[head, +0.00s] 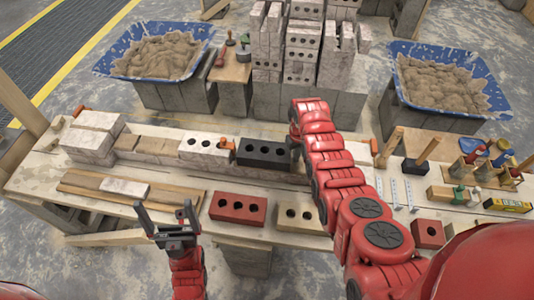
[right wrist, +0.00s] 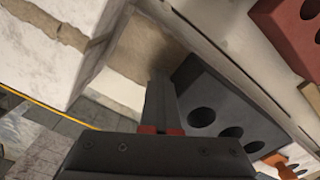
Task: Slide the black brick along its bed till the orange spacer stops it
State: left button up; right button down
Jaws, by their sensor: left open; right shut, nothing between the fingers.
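The black brick (head: 263,154), with round holes in its top, lies on the wall course in the head view. It also shows in the right wrist view (right wrist: 228,108). The orange spacer (head: 226,143) is at its left end, by the white holed brick (head: 204,149); it also shows in the right wrist view (right wrist: 280,164). I cannot tell whether brick and spacer touch. My right gripper (right wrist: 161,105) is shut and empty, its fingers down beside the brick's right end; contact is unclear. The arm hides most of it in the head view. My left gripper (head: 165,213) is open and empty.
A red brick (head: 238,208) and a pale holed brick (head: 300,214) lie in front of the wall. Tools, including a wooden-handled one (head: 427,150), stand on the bench's right. Blue mortar tubs (head: 110,62) (head: 484,105) and stacked blocks stand behind.

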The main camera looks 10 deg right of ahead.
jog(key=shift+w+a+b, duration=0.2)
jog(key=shift+a+b, duration=0.25)
jog(key=shift+a, duration=0.5)
jog(key=shift+d, duration=0.1)
dwell(0.4)
jog(key=shift+s+d+p, duration=0.2)
jog(key=shift+d+p, duration=0.2)
jog(key=shift+d, duration=0.25)
jog(key=shift+r, duration=0.15)
notch_tip(320, 180, up, 9)
jog(key=p, duration=0.5)
jog(key=shift+p, duration=0.3)
jog(key=shift+d, duration=0.1)
